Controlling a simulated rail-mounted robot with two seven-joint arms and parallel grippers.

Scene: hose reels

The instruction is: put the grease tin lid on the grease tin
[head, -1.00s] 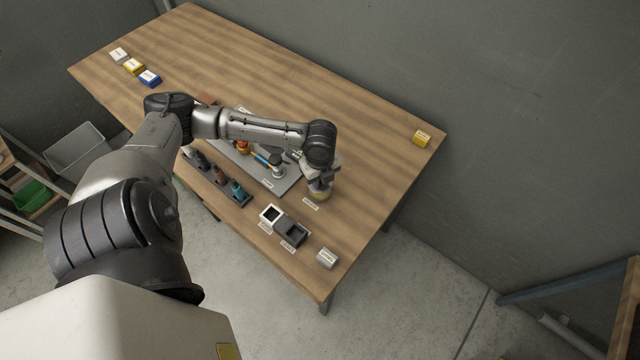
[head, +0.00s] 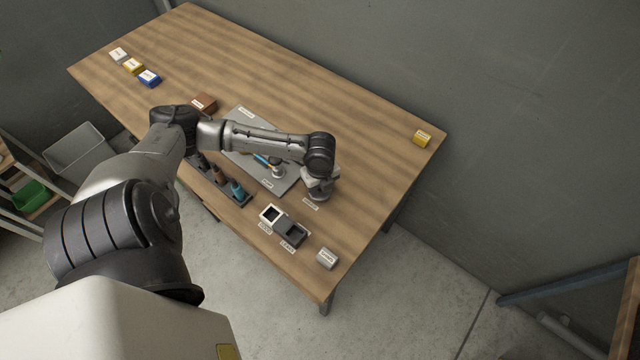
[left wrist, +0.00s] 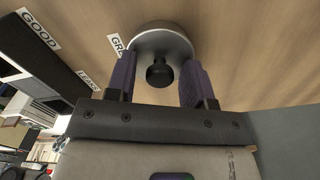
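In the left wrist view, the grease tin lid (left wrist: 150,43) is a round silver-grey disc with a black knob (left wrist: 159,74). The two purple fingers of my left gripper (left wrist: 158,62) stand apart on either side of the knob, with a gap on each side. In the head view, my left gripper (head: 320,190) points down at the table's front right part, beside a small white label. The yellow grease tin is hidden now; I cannot tell how the lid sits on it. My right gripper is not in view.
Left of the gripper lies a grey mat (head: 240,118) with tools. A yellow box (head: 422,138) stands far right. The middle back is clear.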

